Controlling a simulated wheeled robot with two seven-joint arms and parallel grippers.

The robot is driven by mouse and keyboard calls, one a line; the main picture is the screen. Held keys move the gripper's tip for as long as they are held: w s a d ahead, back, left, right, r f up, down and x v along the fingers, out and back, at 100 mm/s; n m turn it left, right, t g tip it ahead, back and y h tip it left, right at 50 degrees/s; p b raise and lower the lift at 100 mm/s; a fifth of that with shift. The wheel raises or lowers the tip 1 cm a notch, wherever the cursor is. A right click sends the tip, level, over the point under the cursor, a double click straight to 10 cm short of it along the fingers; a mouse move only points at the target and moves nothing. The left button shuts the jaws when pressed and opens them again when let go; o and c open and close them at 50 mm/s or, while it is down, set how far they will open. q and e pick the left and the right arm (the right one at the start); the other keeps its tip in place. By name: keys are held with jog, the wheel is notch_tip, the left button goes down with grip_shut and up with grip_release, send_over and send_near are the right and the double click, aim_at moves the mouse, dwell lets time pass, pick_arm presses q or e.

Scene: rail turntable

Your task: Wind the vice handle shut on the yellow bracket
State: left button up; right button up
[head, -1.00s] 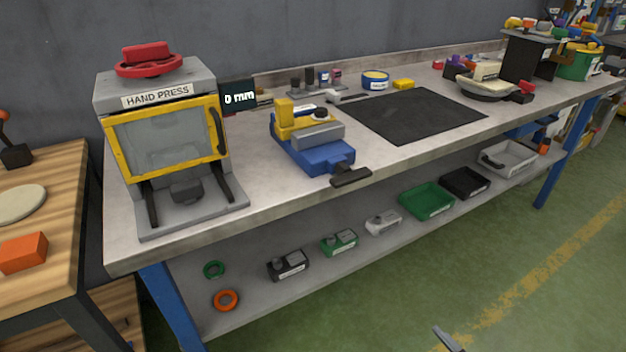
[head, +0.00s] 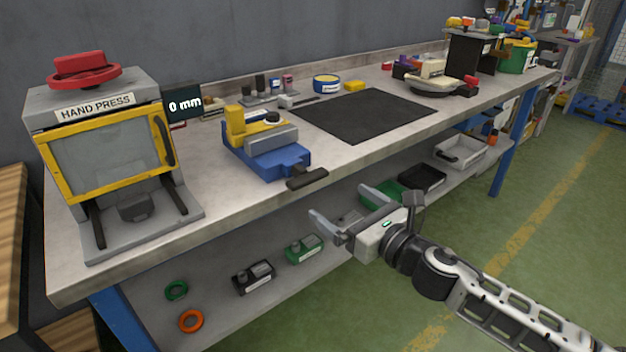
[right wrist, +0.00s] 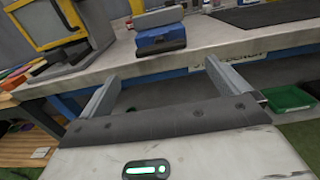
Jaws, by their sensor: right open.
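The blue vice (head: 270,158) stands on the workbench near its front edge, with a grey jaw block on top. The yellow bracket (head: 236,126) stands at the vice's back left. The dark vice handle (head: 307,178) sticks out at the bench's front edge. My right gripper (head: 342,208) is open and empty, in front of the bench and below the handle, apart from it. In the right wrist view, the blue vice (right wrist: 160,39) shows beyond and above the two spread fingers (right wrist: 160,85). My left gripper is not in view.
A hand press (head: 105,150) stands on the left of the bench. A black mat (head: 365,115) lies right of the vice. The lower shelf holds green and dark trays (head: 422,177) and small boxes behind my right gripper. The floor in front is free.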

aim_at(312, 182)
jog(key=x, duration=1)
jog(key=c, duration=0.8)
